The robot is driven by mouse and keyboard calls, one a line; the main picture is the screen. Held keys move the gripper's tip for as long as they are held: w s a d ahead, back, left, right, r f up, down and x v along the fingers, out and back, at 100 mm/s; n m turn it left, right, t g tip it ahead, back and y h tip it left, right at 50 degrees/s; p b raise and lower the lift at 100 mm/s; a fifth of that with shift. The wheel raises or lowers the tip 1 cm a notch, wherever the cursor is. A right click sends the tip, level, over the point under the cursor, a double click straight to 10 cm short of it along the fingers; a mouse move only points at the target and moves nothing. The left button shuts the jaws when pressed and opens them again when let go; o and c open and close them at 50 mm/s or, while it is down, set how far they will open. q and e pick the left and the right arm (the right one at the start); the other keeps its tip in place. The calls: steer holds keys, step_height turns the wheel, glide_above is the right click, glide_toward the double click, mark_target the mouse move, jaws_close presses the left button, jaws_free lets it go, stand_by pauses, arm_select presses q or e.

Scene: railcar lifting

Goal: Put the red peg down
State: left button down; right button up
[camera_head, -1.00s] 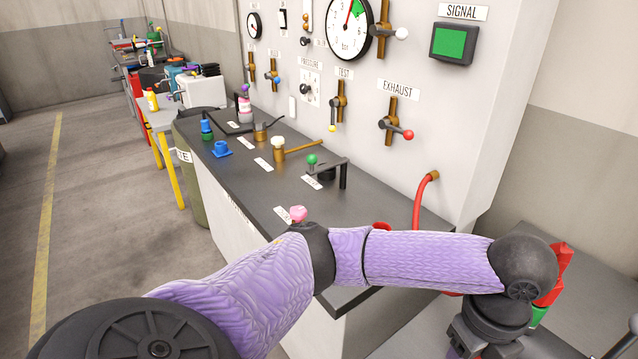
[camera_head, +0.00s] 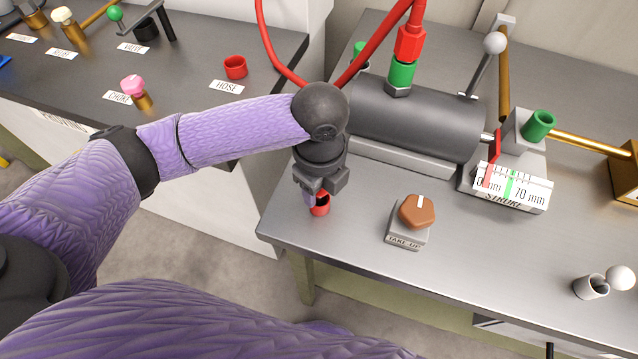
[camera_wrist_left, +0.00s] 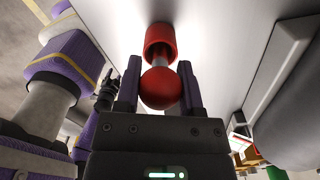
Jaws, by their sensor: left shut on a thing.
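The red peg has a round red head (camera_wrist_left: 160,88) and a paler shank, seen in the left wrist view. My left gripper (camera_wrist_left: 159,92) is shut on the head, one finger on each side. The shank points at a red cup (camera_wrist_left: 160,42) on the grey bench; I cannot tell how far it is inside. In the head view my left gripper (camera_head: 318,190) points down just above the red cup (camera_head: 321,206) near the bench's front left corner and hides the peg. A dark part (camera_wrist_left: 105,90) in the wrist view may be my right gripper, too small to read.
A dark cylinder (camera_head: 415,120) with a red hose stands behind the gripper. A brown knob (camera_head: 418,212) on a TAKE UP block is to the right, with a stroke scale (camera_head: 513,187) beyond. The bench front between is clear.

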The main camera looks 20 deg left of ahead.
arm_select(q)
steer(key=shift+f, duration=0.1)
steer(key=shift+c, duration=1.1)
jaws_free()
step_height(320, 180, up, 12)
steer(key=p, duration=0.4)
